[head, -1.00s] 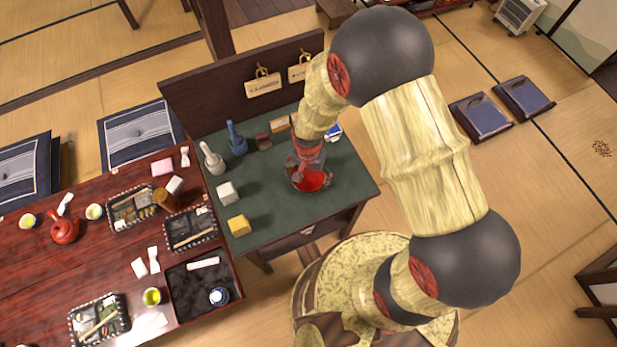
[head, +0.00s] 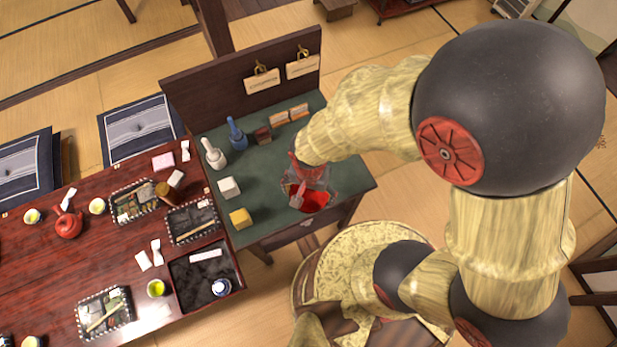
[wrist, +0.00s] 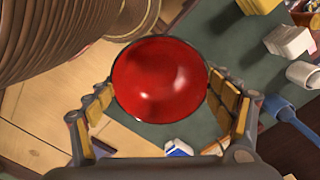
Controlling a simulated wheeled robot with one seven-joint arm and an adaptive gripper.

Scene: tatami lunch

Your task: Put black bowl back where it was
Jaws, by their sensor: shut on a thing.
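The bowl (head: 315,201) has a red inside and a thin dark rim. My gripper (head: 302,188) is shut on it near the front edge of the green-topped side table (head: 262,205). In the wrist view the bowl (wrist: 160,80) sits between the two padded fingers of my gripper (wrist: 165,103), with its red inside facing the camera. Its outer side is mostly hidden. I cannot tell from these views whether its base touches the table top.
On the green top stand a white block (head: 229,187), a yellow block (head: 240,217), a white bottle (head: 213,154) and a blue bottle (head: 236,134). The red dining table (head: 60,285) with lunch trays adjoins on the left. A dark back panel (head: 215,85) rises behind.

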